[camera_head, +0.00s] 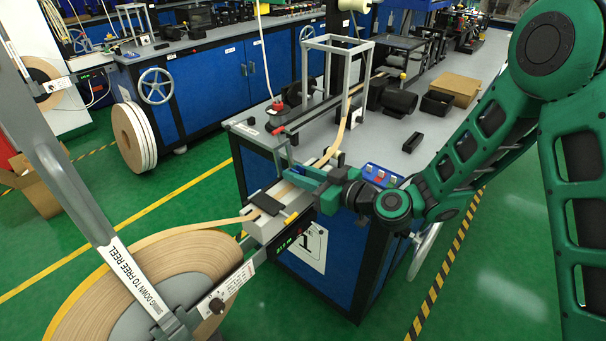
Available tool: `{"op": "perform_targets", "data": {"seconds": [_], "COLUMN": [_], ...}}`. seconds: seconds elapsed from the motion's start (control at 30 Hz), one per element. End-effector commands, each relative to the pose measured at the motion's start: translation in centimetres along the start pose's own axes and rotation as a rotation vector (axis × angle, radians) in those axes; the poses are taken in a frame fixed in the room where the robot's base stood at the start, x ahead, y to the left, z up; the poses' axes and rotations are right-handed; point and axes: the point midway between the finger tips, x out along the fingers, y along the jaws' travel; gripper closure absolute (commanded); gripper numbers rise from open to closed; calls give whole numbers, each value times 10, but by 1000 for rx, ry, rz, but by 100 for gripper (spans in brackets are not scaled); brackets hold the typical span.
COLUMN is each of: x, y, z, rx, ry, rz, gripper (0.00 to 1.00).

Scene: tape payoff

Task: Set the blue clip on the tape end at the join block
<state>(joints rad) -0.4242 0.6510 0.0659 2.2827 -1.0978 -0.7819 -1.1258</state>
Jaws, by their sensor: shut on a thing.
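My gripper (291,178) is over the front edge of the bench, just above and behind the join block (262,226). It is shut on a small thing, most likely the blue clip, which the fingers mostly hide. The block is pale grey, with a black plate (267,203) on top and a small yellow part at its right. Tan tape (205,224) runs from the big reel (140,275) to the left side of the block. Another tan tape strip (341,128) runs along the bench behind my gripper. I cannot tell whether the clip touches any tape.
A blue holder (380,175) with red and white pieces sits right of my gripper. A grey frame (337,45) stands on the bench behind. Black parts and a cardboard box (455,88) are at the back right. The reel's grey arm (62,160) crosses the left.

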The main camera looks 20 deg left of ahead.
Motion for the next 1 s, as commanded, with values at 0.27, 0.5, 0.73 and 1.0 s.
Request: {"op": "perform_targets", "data": {"seconds": [0.27,0.5,0.73,1.0], "x": [0,-1,-24,-73], "y": [0,0,2,0], "z": [0,0,1,1], "rx": [0,0,2,4], "ry": [0,-1,-2,-3], "rz": [0,0,4,3], "gripper": [58,58,58,58]}}
